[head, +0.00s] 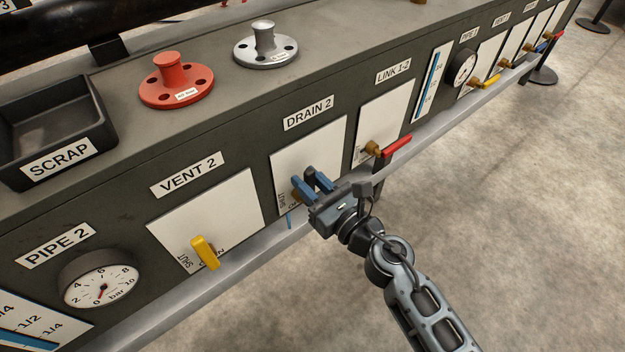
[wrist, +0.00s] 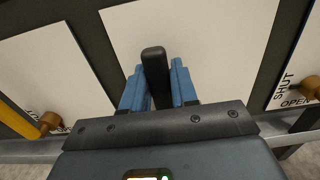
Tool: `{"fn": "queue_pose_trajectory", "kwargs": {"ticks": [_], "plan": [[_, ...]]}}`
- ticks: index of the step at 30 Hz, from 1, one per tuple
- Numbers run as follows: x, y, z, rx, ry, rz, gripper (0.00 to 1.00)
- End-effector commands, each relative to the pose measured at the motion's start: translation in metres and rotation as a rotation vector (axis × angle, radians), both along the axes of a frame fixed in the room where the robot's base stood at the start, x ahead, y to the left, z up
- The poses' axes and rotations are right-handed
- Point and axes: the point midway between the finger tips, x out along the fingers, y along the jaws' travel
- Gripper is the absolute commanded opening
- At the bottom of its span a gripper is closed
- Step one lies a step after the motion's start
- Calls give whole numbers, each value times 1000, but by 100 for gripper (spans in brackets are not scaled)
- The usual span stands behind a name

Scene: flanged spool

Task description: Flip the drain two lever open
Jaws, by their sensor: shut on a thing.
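The drain two panel (head: 322,150) is a white plate under the DRAIN 2 label (head: 308,113), with SHUT printed low on its left. My gripper (head: 313,183) is at this panel, its blue fingers over the lever's place. In the wrist view a dark, round-ended lever (wrist: 154,66) stands between the blue fingers, which are shut on it. A bit of brownish pivot (head: 297,194) shows beside the fingers in the head view. My fingers hide most of the lever and part of the lettering, so its exact angle cannot be told.
The yellow vent two lever (head: 205,253) is to the left and the red link lever (head: 396,146) to the right. A grey rail (head: 250,262) runs along the front below the panels. A red flanged spool (head: 176,82) and a scrap tray (head: 102,112) are on top.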

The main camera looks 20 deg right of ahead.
Motion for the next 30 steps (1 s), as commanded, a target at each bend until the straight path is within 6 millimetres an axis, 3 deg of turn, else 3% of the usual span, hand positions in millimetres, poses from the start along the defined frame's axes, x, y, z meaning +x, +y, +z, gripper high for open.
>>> {"fn": "queue_pose_trajectory", "kwargs": {"ticks": [14, 15, 18, 21, 30], "plan": [[-1, 2, -2, -16, -2, 2, 0], [-1, 2, -2, -16, -2, 2, 31], [-1, 2, -2, -15, -2, 2, 40], [-1, 2, -1, -14, -2, 2, 49], [-4, 0, -1, -13, -2, 0, 49]]}}
